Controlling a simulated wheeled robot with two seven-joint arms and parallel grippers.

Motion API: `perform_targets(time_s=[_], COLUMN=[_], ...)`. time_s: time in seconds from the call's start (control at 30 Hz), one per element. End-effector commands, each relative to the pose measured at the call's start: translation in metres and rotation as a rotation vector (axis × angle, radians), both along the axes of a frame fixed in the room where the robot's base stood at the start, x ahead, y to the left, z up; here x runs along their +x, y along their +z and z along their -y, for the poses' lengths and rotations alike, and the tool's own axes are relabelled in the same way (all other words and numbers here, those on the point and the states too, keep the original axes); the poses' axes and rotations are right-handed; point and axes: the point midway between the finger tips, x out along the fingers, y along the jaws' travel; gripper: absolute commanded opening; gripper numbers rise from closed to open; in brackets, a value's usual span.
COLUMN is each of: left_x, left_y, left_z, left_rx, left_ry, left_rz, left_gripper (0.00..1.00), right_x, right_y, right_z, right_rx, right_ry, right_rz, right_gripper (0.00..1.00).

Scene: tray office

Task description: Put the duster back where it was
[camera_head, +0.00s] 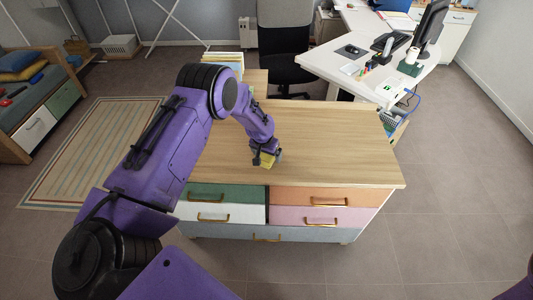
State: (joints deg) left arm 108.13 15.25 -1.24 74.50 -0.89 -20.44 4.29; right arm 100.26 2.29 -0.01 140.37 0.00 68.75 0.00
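My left gripper (265,158) is low over the front middle of the wooden top of a drawer cabinet (330,140). A small yellow thing with a grey part (267,161) shows right at its fingertips, at or just above the wood. It may be the duster, but it is too small and too covered to be sure. I cannot tell whether the fingers are closed on it. No other duster can be made out. My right gripper is out of view; only a bit of my purple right arm shows at the bottom right corner.
The cabinet top is clear to the right of my gripper. Books (224,62) stand behind its left part. A black office chair (285,45) and a white desk (365,65) with a monitor are behind. A striped rug (88,150) and a bed lie left.

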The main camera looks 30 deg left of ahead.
Motion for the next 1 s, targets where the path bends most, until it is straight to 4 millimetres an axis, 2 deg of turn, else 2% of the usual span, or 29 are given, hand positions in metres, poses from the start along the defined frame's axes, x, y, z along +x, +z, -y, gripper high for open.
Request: perform_targets(time_s=[0.17,0.27,0.3,0.37,0.6,0.7,0.8,1.0], left_x=[0.000,0.000,-0.001,-0.003,-0.020,-0.026,-0.030,-0.032], left_y=[0.000,0.008,0.010,0.021,0.081,0.101,0.114,0.120], left_z=[0.000,0.000,0.000,0.001,0.004,0.005,0.005,0.005], left_rx=[0.000,0.000,-0.001,0.000,0.000,0.001,0.000,0.000], left_ry=[0.000,0.000,0.000,-0.001,-0.001,-0.001,0.000,0.000], left_rz=[0.000,0.000,0.001,0.002,0.005,0.003,0.002,-0.001], left_gripper=[0.94,0.94,0.94,0.94,0.94,0.94,0.94,0.94], right_x=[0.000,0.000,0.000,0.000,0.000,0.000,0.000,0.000], right_y=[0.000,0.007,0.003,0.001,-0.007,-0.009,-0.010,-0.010], right_z=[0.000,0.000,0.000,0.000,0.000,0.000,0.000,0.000], right_rx=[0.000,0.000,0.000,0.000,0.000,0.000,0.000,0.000], right_ry=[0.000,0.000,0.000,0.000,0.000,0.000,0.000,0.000], right_rz=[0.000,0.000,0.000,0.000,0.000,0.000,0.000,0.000], right_gripper=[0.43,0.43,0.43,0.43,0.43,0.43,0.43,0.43])
